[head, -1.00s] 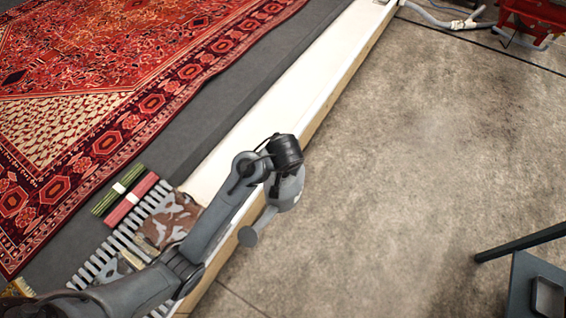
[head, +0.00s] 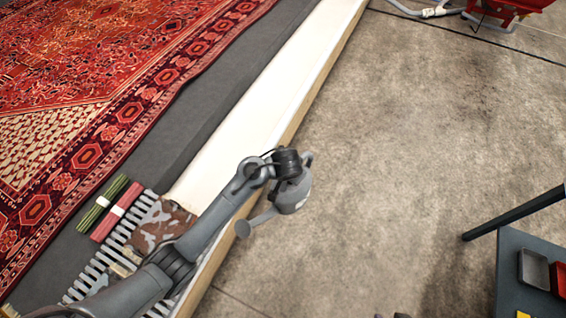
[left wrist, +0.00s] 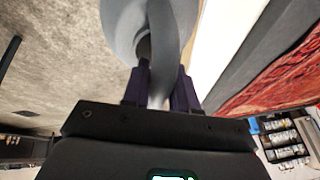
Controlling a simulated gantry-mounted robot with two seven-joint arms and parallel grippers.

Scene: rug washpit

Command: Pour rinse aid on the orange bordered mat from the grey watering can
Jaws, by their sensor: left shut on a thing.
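A grey watering can (head: 291,197) hangs from my left gripper (head: 289,165), over the concrete just right of the white pit curb. Its round spout head (head: 243,229) points toward the lower left. In the left wrist view, the two dark fingers of the left gripper (left wrist: 163,70) are shut on the handle of the watering can (left wrist: 125,25). A red patterned rug (head: 60,60) lies at the upper left; no mat with a clear orange border can be made out. My right gripper is not seen.
The white curb (head: 270,90) runs diagonally between rug floor and concrete. A dark table (head: 512,270) with trays stands right. The middle concrete is open.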

